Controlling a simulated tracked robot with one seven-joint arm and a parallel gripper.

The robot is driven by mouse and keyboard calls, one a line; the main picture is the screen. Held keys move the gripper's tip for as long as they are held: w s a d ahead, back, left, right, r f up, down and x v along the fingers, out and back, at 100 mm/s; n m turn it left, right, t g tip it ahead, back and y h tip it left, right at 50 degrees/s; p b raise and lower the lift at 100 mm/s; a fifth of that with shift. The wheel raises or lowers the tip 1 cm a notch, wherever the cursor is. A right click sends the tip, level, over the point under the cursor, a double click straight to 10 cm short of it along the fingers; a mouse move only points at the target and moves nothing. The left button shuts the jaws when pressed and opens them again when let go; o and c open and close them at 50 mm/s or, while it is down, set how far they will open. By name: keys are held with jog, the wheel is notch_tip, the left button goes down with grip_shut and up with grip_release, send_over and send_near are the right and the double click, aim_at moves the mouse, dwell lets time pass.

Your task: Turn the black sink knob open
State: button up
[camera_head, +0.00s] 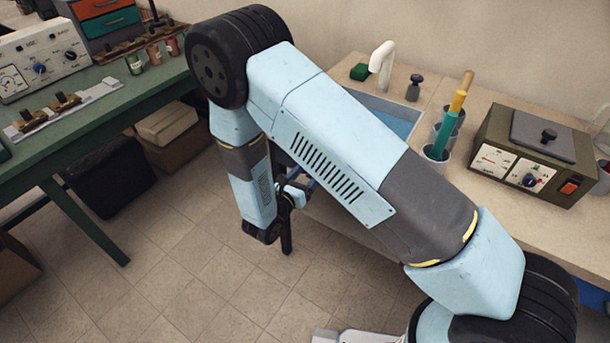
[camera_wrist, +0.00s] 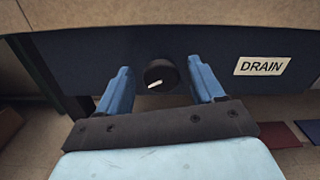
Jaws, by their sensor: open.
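In the wrist view, a round black knob (camera_wrist: 161,76) with a white pointer mark sits on a dark blue panel (camera_wrist: 215,50) below the counter edge. The pointer lies close to horizontal, tilted slightly. My gripper (camera_wrist: 160,82) is open, with one blue finger to the left of the knob and one to the right. Gaps show between the knob and both fingers; I cannot tell how deep the fingers reach. In the head view, the sink (camera_head: 398,123) with a white faucet (camera_head: 382,62) is partly behind my arm. The knob is hidden there.
The counter edge (camera_wrist: 160,17) overhangs above. On the counter stand cups with coloured handles (camera_head: 437,152) and an olive device (camera_head: 535,150). A green workbench (camera_head: 110,110) stands at left, with tiled floor between.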

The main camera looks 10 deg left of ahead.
jog(key=c, duration=1)
jog(key=shift+a, duration=0.15)
jog(key=shift+c, duration=0.3)
